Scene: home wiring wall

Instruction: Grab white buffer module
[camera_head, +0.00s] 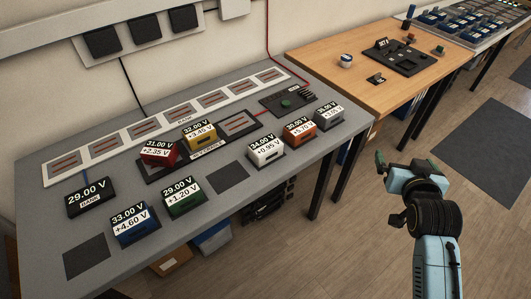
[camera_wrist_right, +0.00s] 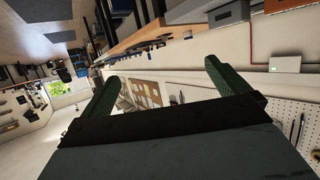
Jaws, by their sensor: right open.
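The white buffer module (camera_head: 266,151) stands on the grey table in the head view, labelled 34.00 V and +0.95, between the green module and the orange module. My right gripper (camera_head: 388,188) is open and empty, to the right of the table's edge over the floor, well apart from the white module. In the right wrist view its two green fingers (camera_wrist_right: 165,92) are spread, with nothing between them. The white module does not show clearly in that view. My left gripper is in neither view.
Near the white module are the orange module (camera_head: 299,131), grey module (camera_head: 328,116), green module (camera_head: 183,197), yellow module (camera_head: 199,135), red module (camera_head: 159,152) and blue module (camera_head: 134,224). A dark empty pad (camera_head: 227,177) lies left of it. A wooden table (camera_head: 330,52) adjoins behind.

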